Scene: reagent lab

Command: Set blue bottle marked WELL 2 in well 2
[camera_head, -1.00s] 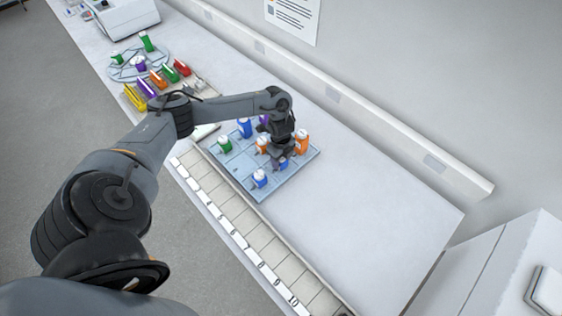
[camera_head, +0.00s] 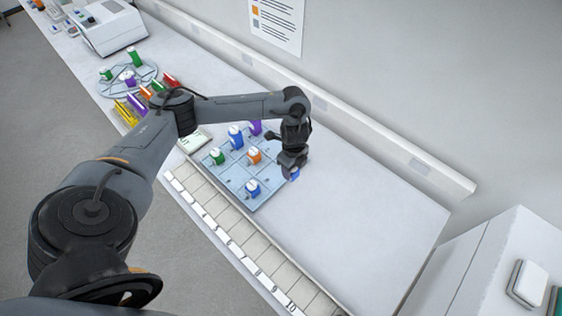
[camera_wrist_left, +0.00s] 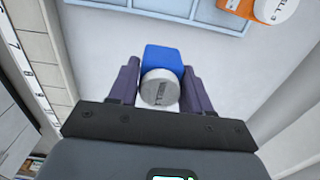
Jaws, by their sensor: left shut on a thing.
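My left gripper (camera_head: 293,168) is shut on a blue bottle (camera_head: 295,174), held off the right edge of the light blue tray (camera_head: 268,192). In the left wrist view the blue bottle (camera_wrist_left: 164,57) sits between both fingers of the gripper (camera_wrist_left: 160,85), its grey cap towards the camera. The cap's lettering is too small to read surely. Two more blue bottles stand in the tray, one at the back (camera_head: 236,138) and one at the front (camera_head: 253,188). A row of numbered slots (camera_head: 225,228) runs along the bench front; number 2 is not readable. My right gripper is out of view.
Green (camera_head: 217,157), orange (camera_head: 254,156) and purple (camera_head: 255,128) bottles stand in the tray. An orange bottle marked WELL 3 (camera_wrist_left: 270,10) shows in the left wrist view. Coloured racks (camera_head: 126,112) and a white machine (camera_head: 109,27) stand further left. The bench right of the tray is clear.

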